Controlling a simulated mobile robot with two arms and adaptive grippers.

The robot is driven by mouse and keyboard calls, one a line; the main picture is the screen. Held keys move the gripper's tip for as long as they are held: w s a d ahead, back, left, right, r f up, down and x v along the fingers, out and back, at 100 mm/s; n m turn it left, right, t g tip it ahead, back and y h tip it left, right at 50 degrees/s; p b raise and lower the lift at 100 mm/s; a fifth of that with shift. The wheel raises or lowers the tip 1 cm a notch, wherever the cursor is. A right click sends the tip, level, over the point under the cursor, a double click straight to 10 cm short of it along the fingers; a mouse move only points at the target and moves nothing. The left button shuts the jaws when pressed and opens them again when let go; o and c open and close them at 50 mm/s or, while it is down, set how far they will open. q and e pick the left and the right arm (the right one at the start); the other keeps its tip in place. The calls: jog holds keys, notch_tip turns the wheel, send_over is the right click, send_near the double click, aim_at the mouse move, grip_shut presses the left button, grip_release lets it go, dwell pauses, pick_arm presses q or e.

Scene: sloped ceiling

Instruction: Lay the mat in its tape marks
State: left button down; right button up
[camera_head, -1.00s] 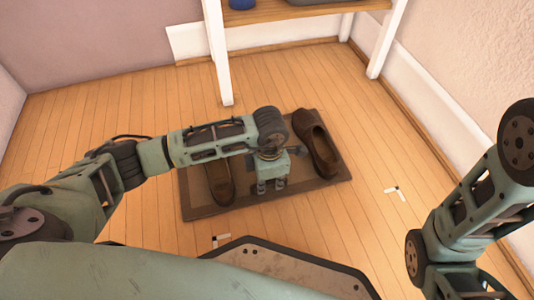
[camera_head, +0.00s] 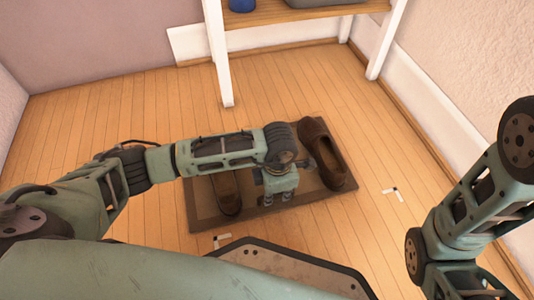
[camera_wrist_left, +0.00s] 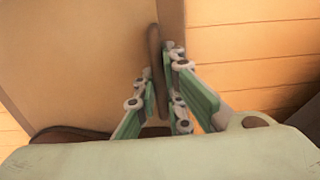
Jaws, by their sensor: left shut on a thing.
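The brown mat (camera_head: 201,208) with a darker border lies on the wood floor, carrying a left shoe (camera_head: 227,192) and a right shoe (camera_head: 325,158). My left gripper (camera_head: 277,201) is at the mat's near side, between the shoes. The left wrist view shows its fingers (camera_wrist_left: 159,82) shut on a thin raised dark strip of the mat (camera_wrist_left: 153,45). A white tape corner (camera_head: 393,191) lies on bare floor right of the mat. Another (camera_head: 222,238) lies at the mat's near edge, right of its near left corner. Other tape marks are not visible. My right gripper is out of view.
A white-legged shelf (camera_head: 222,60) stands behind the mat, its front leg close to the mat's far side. Walls close in the back and right. Bare floor (camera_head: 385,145) lies right of the mat.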

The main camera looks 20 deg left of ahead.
pick_arm(q)
jog(key=shift+s+d+p, duration=1.05)
jog(key=shift+s+d, duration=1.35)
jog(key=shift+d, duration=0.25)
jog(key=shift+s+d, duration=0.4)
jog(key=shift+d, duration=0.1)
